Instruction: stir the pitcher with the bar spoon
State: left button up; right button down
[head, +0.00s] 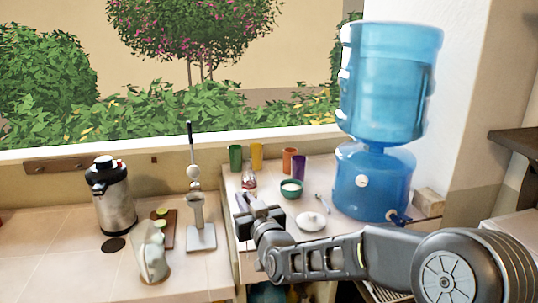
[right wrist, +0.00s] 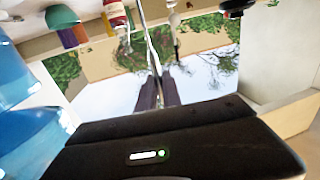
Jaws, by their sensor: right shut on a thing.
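The pitcher (head: 152,255), pale and clear-looking, stands upright on the left counter near the front. My right gripper (head: 243,202) is above the right counter, to the right of the pitcher and higher in the picture, apart from it. In the right wrist view, my right gripper (right wrist: 158,92) is shut on a long thin metal rod, the bar spoon (right wrist: 149,38), which runs out beyond the fingertips. The spoon cannot be made out clearly in the head view. The inside of the pitcher is hidden. My left gripper is not in view.
A citrus press (head: 201,238) stands between pitcher and gripper. A cutting board (head: 167,238) with limes and a steel dispenser (head: 115,205) are behind the pitcher. Cups (head: 257,157), a green bowl (head: 291,194), a white lidded dish (head: 311,222) and a water cooler (head: 373,185) occupy the right counter.

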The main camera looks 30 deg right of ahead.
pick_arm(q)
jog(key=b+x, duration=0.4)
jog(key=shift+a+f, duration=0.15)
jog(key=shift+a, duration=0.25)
pick_arm(e)
jog(key=a+f+y, duration=0.1)
jog(key=a+f, duration=0.3)
jog(key=f, duration=0.3)
jog(key=a+f+n+y, duration=0.1)
jog(key=a+f, duration=0.4)
jog(key=f, duration=0.3)
jog(key=s+a+f, duration=0.1)
jog(key=a+f, duration=0.3)
jog(key=f, duration=0.3)
jog(key=shift+a+f+n+y, duration=0.2)
jog(key=shift+f+n+y, duration=0.2)
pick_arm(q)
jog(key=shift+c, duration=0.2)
